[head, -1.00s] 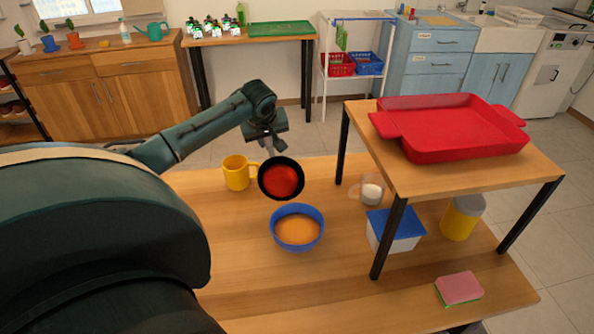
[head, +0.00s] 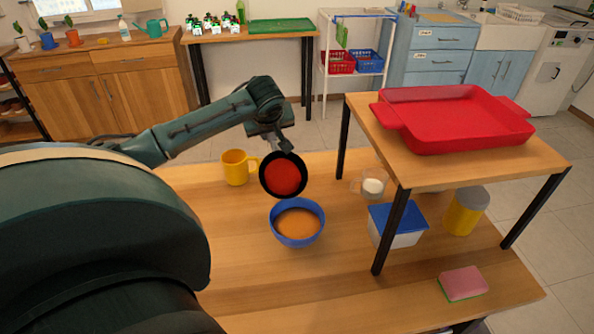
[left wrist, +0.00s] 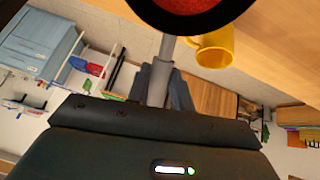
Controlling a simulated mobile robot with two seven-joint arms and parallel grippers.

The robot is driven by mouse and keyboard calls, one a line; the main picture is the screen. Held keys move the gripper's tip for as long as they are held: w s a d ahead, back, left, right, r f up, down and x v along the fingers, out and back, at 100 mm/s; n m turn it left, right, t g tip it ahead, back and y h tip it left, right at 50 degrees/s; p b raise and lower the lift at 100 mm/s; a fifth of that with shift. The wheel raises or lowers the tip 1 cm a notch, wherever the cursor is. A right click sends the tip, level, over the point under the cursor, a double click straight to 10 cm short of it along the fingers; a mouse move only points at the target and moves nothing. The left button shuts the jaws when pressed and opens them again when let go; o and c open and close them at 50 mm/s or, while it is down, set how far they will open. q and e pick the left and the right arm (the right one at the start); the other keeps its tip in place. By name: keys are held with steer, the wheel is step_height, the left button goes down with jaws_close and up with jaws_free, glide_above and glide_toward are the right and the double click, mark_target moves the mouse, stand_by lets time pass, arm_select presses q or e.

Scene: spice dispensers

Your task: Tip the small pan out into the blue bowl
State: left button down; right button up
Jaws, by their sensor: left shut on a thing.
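The small pan (head: 284,178) is black outside with red inside. My left gripper (head: 277,143) is shut on its handle, which shows grey in the left wrist view (left wrist: 163,72). The pan hangs just behind and above the blue bowl (head: 312,233), tilted with its open side facing the head camera and its lower edge near the bowl's back rim. The bowl stands upright on the table and has an orange-brown content. The pan's red content still shows inside it. My right gripper is not in view.
A yellow mug (head: 235,168) stands left of the pan. To the right, a raised shelf (head: 440,172) carries a red tray (head: 455,140); a glass cup (head: 372,186), a blue-lidded box (head: 397,222) and a yellow canister (head: 463,215) stand by it. A pink sponge (head: 463,282) lies in front.

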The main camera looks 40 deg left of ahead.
mark_target(275, 152)
arm_select(q)
steer(key=shift+s+d+r+y+b, duration=0.2)
steer(key=shift+d+r+y+b, duration=0.25)
steer(key=shift+d+b, duration=0.1)
steer(key=shift+t, duration=0.3)
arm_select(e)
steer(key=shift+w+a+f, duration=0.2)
arm_select(q)
steer(key=shift+s+d+r, duration=0.1)
steer(key=shift+s+d, duration=0.05)
steer(key=shift+r+b, duration=0.1)
steer(key=shift+b, duration=0.2)
steer(key=shift+s+d+r+y+b, duration=0.2)
steer(key=shift+d+r+y+b, duration=0.15)
steer(key=shift+d+b, duration=0.1)
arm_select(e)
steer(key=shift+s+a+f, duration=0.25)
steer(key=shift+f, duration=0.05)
arm_select(q)
steer(key=shift+s+d+r+t, duration=0.1)
steer(key=shift+d+r+t, duration=0.05)
steer(key=shift+d+t, duration=0.15)
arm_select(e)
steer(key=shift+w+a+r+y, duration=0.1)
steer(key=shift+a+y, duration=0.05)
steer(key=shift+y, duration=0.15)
arm_select(q)
steer(key=shift+y+b, duration=0.3)
